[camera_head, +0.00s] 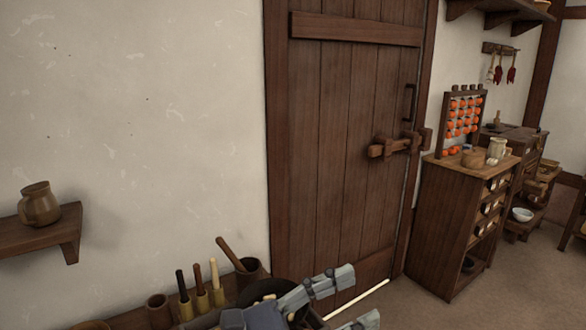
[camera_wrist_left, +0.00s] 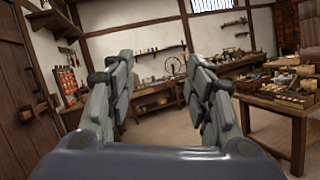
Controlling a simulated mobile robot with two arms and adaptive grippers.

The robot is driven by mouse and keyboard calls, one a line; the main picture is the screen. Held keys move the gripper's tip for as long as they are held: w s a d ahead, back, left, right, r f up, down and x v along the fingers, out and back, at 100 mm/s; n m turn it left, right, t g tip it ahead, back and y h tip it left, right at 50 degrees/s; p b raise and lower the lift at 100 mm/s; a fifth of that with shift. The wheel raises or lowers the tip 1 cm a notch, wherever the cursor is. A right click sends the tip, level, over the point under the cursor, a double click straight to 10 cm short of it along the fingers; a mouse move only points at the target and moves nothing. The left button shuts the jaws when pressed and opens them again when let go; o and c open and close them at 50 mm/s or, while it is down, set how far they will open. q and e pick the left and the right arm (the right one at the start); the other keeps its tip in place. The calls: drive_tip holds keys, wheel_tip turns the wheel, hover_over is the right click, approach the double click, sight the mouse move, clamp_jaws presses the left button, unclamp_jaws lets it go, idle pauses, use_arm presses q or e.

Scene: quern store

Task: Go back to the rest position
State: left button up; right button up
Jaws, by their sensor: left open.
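My left gripper (camera_head: 345,300) shows at the bottom of the head view, its two grey fingers spread apart. In the left wrist view the same gripper (camera_wrist_left: 160,85) is open, with nothing between its fingers. It is in the air in front of a wooden counter with tools and a dark round bowl (camera_head: 262,290), partly hidden behind the gripper. My right gripper is in neither view.
A closed plank door (camera_head: 345,150) with a wooden latch stands ahead. A cabinet (camera_head: 440,220) with an abacus-like rack of orange beads stands right of it. A wall shelf (camera_head: 45,235) holds a brown jug (camera_head: 39,204). A laden table (camera_wrist_left: 270,104) stands at right in the wrist view.

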use_arm(q)
drive_tip(key=w+a+n+t+y, duration=0.4)
drive_tip(key=a+n+t+y, duration=0.3)
drive_tip(key=n, duration=0.7)
drive_tip(key=w+a+n+t+y, duration=0.4)
drive_tip(key=a+n+t, duration=0.4)
drive_tip(key=n, duration=0.5)
drive_tip(key=s+a+f+n+g+y, duration=0.1)
drive_tip(key=a+f+n+g+y, duration=0.2)
drive_tip(key=a+f+n+y, duration=0.45)
drive_tip(key=s+a+f+n+g+y, duration=0.1)
drive_tip(key=a+f+n+g+y, duration=0.2)
drive_tip(key=f+n, duration=0.75)
drive_tip(key=s+a+f+n+g, duration=0.2)
drive_tip(key=s+f+n+g, duration=0.75)
drive_tip(key=s+f, duration=1.15)
wheel_tip(320, 180, down, 25)
drive_tip(key=s+m+g, duration=0.2)
drive_tip(key=s+g, duration=0.1)
drive_tip(key=s+a+f+g, duration=0.1)
drive_tip(key=s+a+f, duration=0.2)
drive_tip(key=s+f, duration=1.3)
drive_tip(key=shift+s+h, duration=0.25)
drive_tip(key=shift+h, duration=0.1)
